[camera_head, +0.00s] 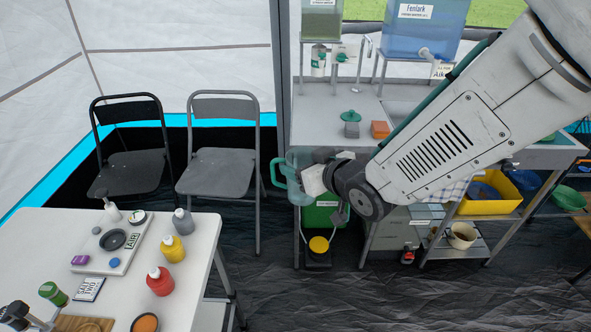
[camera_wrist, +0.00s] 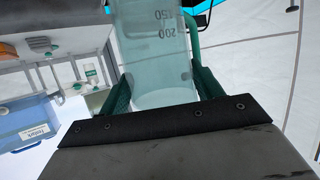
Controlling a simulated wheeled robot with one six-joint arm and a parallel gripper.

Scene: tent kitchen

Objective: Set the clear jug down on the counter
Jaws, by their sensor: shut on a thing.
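The clear jug (camera_head: 291,181) has a teal handle and shows at the near left corner of the counter in the head view. The grey counter (camera_head: 318,112) stands behind the gripper, partly hidden by my arm. The counter (camera_wrist: 78,70) also shows tilted at the left of the wrist view.
A grey-green lidded pot (camera_head: 351,124) and an orange sponge (camera_head: 380,130) stand on the counter, with bare surface to their left. A blue water tank (camera_head: 418,32) stands on a rack behind. A white table (camera_head: 190,262) with bottles is at the left, and two folding chairs (camera_head: 221,165) stand beyond it.

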